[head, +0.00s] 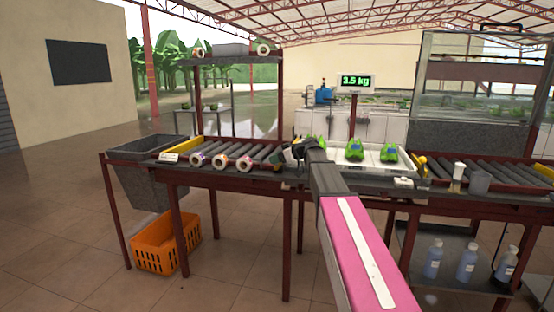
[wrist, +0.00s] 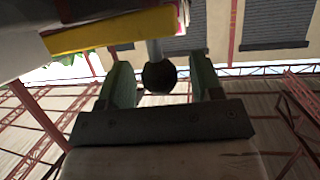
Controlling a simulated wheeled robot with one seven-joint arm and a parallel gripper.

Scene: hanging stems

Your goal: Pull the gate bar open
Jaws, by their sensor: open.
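In the wrist view a dark round knob (wrist: 158,77) on a short grey rod (wrist: 154,50) sits between the two green fingers of my gripper (wrist: 164,80). The fingers are open, with a visible gap on each side of the knob. A yellow bar (wrist: 110,31) crosses the upper left of the wrist view, beside the rod; I cannot tell whether it is the gate bar. In the head view my gripper (head: 293,152) is at the conveyor, at the left end of the white tray. My arm hides most of the knob area there.
The white tray (head: 372,160) holds green bundles under a 3.5 kg display (head: 355,81). A right roller conveyor (head: 480,172) has yellow guides. An orange crate (head: 166,246) stands on the floor below.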

